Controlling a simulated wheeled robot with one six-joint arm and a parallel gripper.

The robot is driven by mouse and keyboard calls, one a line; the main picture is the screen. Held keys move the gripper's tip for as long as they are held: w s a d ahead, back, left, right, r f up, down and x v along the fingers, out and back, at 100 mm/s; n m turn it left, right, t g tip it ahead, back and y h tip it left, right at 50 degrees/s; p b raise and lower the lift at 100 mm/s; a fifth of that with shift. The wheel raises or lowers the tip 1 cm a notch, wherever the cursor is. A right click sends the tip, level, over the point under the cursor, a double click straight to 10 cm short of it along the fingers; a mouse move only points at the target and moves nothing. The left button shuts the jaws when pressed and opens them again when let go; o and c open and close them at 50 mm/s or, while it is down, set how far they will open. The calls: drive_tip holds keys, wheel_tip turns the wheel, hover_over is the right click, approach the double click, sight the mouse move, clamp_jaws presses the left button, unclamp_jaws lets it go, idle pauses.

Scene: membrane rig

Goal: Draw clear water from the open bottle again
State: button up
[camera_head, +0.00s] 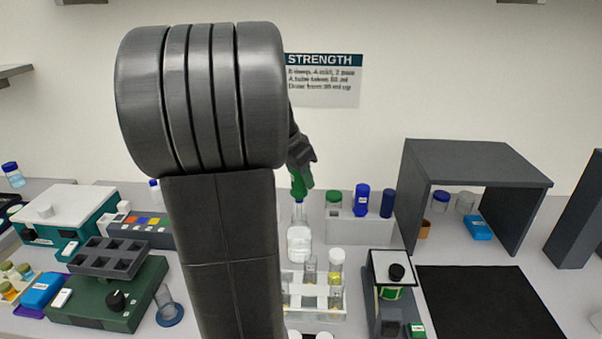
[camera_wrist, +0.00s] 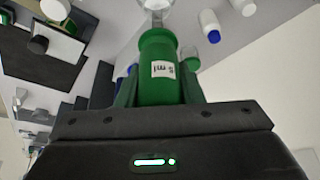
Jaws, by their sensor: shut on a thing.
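My gripper (camera_head: 301,158) is shut on a green pipette-like tool (camera_head: 301,185), pointing down. In the wrist view my gripper (camera_wrist: 158,92) has its fingers on both sides of the green tool (camera_wrist: 160,72), which bears a white label that seems to read 5 ml upside down. A clear bottle (camera_head: 299,243) with a narrow neck and a white label stands directly below the tool. The tool's lower end meets the bottle neck in the head view; I cannot tell how far anything reaches inside. Clear glass shows beyond the tool in the wrist view (camera_wrist: 156,4).
A clear rack (camera_head: 322,301) with vials stands in front of the bottle. A pale block (camera_head: 352,230) with green and blue capped containers is at its right. A dark shelf (camera_head: 478,162) and black mat (camera_head: 490,300) lie further right. My arm hides the area left of the bottle.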

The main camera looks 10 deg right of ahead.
sight(301, 192)
drive_tip(key=shift+f+b, duration=1.8)
drive_tip(key=shift+f, duration=0.75)
drive_tip(key=shift+o, duration=1.1)
drive_tip(key=shift+c, duration=1.1)
drive_tip(key=shift+f, duration=0.1)
drive_tip(key=shift+f, duration=0.1)
